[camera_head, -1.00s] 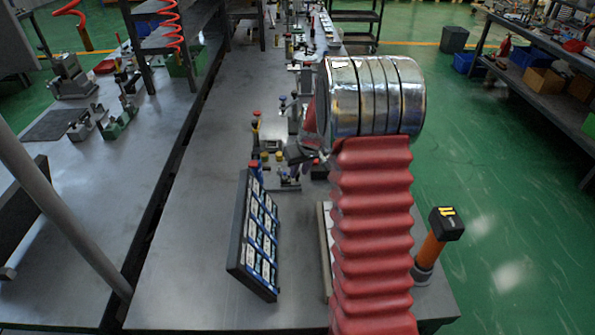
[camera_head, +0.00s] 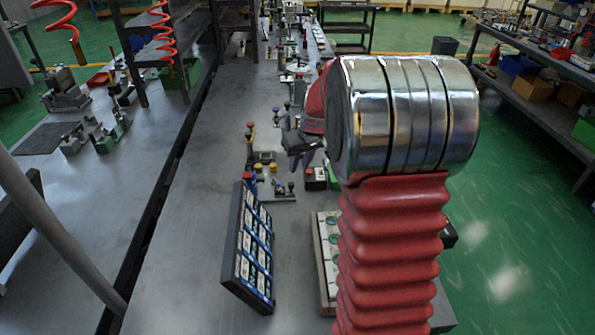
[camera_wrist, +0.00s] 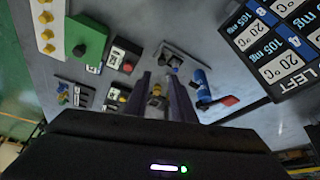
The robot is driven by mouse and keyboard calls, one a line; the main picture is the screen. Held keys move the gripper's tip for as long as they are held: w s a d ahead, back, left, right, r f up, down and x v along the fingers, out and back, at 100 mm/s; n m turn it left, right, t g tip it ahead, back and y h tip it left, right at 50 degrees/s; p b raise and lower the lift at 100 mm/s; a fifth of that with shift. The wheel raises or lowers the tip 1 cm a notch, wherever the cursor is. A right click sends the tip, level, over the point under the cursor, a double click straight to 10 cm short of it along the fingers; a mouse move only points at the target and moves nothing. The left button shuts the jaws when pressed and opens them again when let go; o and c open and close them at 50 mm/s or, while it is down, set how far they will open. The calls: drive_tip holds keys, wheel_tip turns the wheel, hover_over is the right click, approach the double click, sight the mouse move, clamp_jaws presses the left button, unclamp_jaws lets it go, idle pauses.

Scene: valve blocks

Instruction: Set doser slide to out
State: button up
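My gripper (camera_head: 300,150) hangs over the table at the far side of my red bellows arm, above small bench devices. In the wrist view its two purple-grey fingers (camera_wrist: 160,97) are apart, and nothing is held between them. A small device with a yellowish knob (camera_wrist: 156,90) shows in the gap, seemingly beyond the fingertips.
A tilted dark display panel (camera_head: 249,250) stands on the table; its readouts also show in the wrist view (camera_wrist: 275,45). A green block (camera_wrist: 87,40) and a white strip with yellow knobs (camera_wrist: 46,30) lie to the left there. A tray of round items (camera_head: 326,250) lies beside my arm.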

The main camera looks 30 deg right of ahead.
drive_tip(key=shift+v, duration=1.1)
drive_tip(key=s+a+r, duration=0.4)
drive_tip(key=s+a, duration=0.8)
drive_tip(key=s, duration=0.1)
drive_tip(key=s+a+r+n+t, duration=0.1)
drive_tip(key=s+a+r, duration=0.3)
drive_tip(key=s+a, duration=0.7)
drive_tip(key=s, duration=0.3)
drive_tip(key=shift+a, duration=0.4)
